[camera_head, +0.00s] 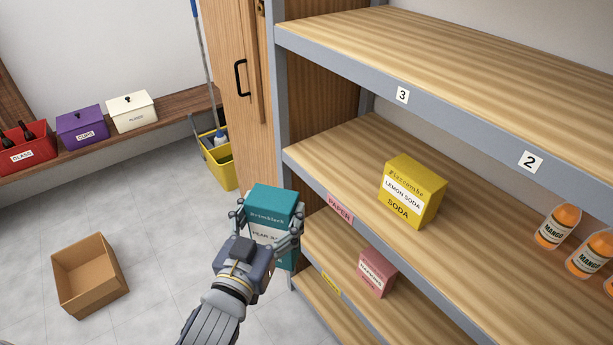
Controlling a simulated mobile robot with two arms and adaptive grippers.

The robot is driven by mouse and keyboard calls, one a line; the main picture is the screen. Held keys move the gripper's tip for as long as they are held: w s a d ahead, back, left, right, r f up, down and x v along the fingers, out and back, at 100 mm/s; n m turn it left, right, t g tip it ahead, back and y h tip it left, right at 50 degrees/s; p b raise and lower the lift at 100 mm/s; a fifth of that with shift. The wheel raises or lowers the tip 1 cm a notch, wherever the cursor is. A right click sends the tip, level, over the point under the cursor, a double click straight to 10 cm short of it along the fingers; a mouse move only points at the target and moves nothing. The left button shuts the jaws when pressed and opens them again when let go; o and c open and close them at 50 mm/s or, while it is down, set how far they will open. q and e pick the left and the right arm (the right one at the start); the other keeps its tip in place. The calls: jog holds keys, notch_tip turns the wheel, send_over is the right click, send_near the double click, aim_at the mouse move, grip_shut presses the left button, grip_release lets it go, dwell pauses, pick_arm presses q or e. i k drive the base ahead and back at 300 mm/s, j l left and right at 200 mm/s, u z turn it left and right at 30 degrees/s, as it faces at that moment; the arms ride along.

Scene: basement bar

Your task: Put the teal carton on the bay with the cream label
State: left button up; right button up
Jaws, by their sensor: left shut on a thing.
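The teal carton (274,197) is upright in my left gripper (267,222), whose fingers close on its two sides. It is off the floor, in front of the left end of the shelf unit. The gripper hides part of its front. Among the shelf-edge labels, a pink label (340,208) is on the middle shelf and a yellow label (331,284) is on a lower one. White labels numbered 3 (402,95) and 2 (531,161) are on the top shelf. I cannot make out a cream label. My right gripper is not in view.
A yellow soda carton (414,190) and orange bottles (557,228) stand on the middle shelf. A pink carton (376,272) is below. A grey post (276,130) edges the unit. An open cardboard box (88,275) and yellow bucket (220,160) are on the floor.

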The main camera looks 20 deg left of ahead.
aim_at(524, 301)
jog(key=i+j+z, duration=0.1)
jog(key=j, duration=0.7)
jog(key=z, duration=1.05)
